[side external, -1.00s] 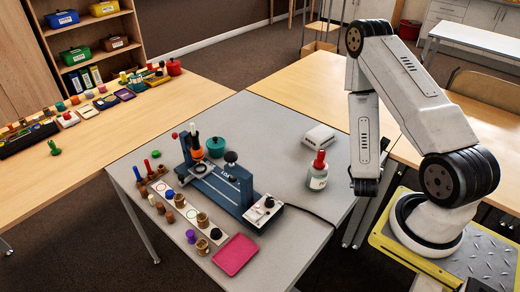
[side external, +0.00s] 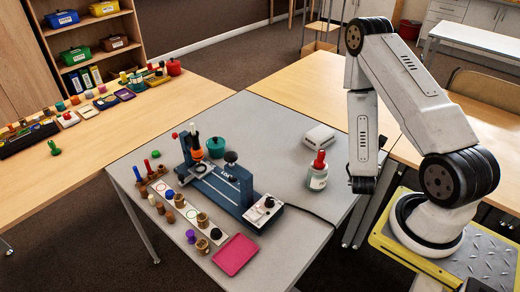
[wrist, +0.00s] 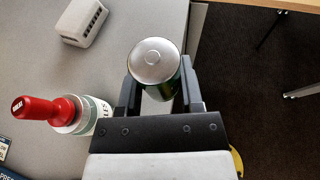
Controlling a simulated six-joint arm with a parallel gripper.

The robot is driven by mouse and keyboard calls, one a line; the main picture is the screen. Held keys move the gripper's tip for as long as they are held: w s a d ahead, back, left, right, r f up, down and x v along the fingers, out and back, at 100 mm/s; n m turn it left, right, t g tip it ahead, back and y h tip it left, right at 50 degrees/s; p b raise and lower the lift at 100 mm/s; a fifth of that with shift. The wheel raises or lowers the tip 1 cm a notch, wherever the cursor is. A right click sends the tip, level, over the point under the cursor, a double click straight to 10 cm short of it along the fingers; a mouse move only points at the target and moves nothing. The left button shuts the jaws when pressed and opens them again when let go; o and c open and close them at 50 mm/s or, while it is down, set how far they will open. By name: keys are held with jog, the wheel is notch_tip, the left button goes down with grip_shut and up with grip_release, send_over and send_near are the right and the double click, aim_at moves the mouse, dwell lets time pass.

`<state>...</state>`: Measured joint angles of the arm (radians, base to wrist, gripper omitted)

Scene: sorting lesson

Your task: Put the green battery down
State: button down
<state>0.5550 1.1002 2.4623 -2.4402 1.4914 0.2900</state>
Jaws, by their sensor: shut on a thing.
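The green battery (wrist: 153,68) shows in the wrist view, with its round silver end toward the camera and a strip of its green side visible below. My gripper (wrist: 158,92) is shut on it, one dark finger on each side. In the side view my gripper (side external: 364,185) hangs low at the right edge of the grey table (side external: 275,125). I cannot make out the battery there. Whether its lower end touches anything is hidden.
A bottle with a red top (side external: 317,180) stands just left of my gripper; it also shows in the wrist view (wrist: 36,108). A white vented box (side external: 318,137) lies behind it. A blue device (side external: 220,185), a pink tray (side external: 236,254) and small pieces occupy the table's left and front.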

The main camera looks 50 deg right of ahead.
jog(key=w+r+n+t+y, duration=0.1)
jog(key=w+r+t, duration=0.15)
jog(key=w, duration=0.75)
jog(key=w+r+n+t, duration=0.15)
jog(key=w+r, duration=0.25)
jog(key=w, duration=0.6)
jog(key=m+g+h, duration=0.1)
jog(key=m+g, duration=0.3)
jog(key=g, duration=0.1)
send_over(290, 162)
notch_tip(290, 162, down, 9)
jog(key=shift+f, duration=0.15)
jog(key=shift+w+n, duration=0.1)
jog(key=shift+n, duration=0.15)
jog(key=shift+f, duration=2.9)
jog(key=shift+f, duration=0.1)
jog(key=shift+f, duration=2)
jog(key=shift+f, duration=0.15)
